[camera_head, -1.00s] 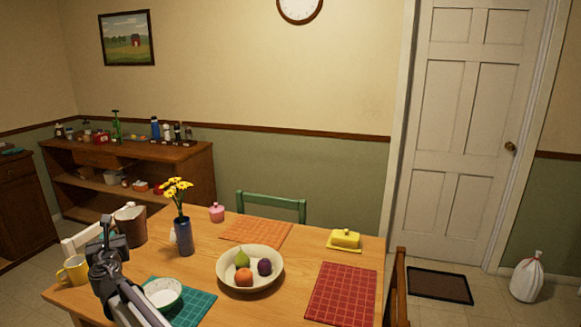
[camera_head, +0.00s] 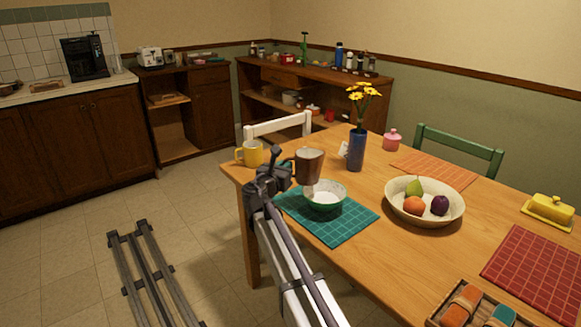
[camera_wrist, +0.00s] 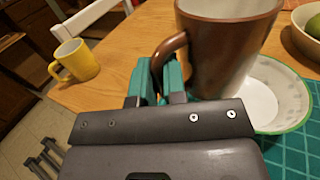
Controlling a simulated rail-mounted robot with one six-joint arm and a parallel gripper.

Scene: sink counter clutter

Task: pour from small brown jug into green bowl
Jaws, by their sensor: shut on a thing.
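My gripper (camera_head: 284,176) is shut on the handle of the small brown jug (camera_head: 309,166). In the wrist view the teal fingers (camera_wrist: 160,82) close around the handle, and the brown jug (camera_wrist: 222,50) looks close to upright, with a pale inside. The green bowl (camera_head: 332,205), pale inside with a green rim, stands on the teal placemat (camera_head: 345,226). The jug is at the bowl's far-left side and overlaps it in both views. The bowl (camera_wrist: 293,95) is partly hidden by the jug in the wrist view. I cannot tell whether anything flows from the jug.
A yellow mug (camera_head: 250,154) stands at the table's left corner, left of my gripper. A blue vase (camera_head: 357,150) with yellow flowers stands behind the jug. A fruit bowl (camera_head: 424,216) is to the right. A white chair (camera_head: 279,126) is behind the table's left end.

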